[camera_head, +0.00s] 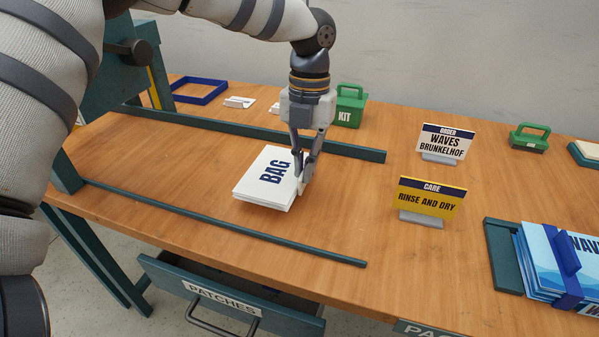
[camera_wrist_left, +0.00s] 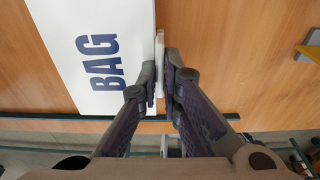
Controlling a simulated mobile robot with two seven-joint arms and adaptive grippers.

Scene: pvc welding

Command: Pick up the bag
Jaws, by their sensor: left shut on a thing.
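The bag (camera_head: 262,180) is a flat white block with "BAG" in dark blue on its top. It lies on the wooden table between two dark green rails. My left gripper (camera_head: 303,185) points down at the bag's right edge, with its fingers shut there. In the left wrist view the bag (camera_wrist_left: 98,40) fills the upper left, and the left gripper (camera_wrist_left: 163,92) has its fingertips on either side of a thin white strip along the bag's edge. I cannot tell whether the bag is lifted off the table. My right gripper is not in view.
The rear rail (camera_head: 250,130) and front rail (camera_head: 230,226) flank the bag. A green kit box (camera_head: 350,106) stands behind the gripper. A yellow care sign (camera_head: 428,198) and a white order sign (camera_head: 446,142) stand to the right. Below, the patches drawer (camera_head: 230,300) is open.

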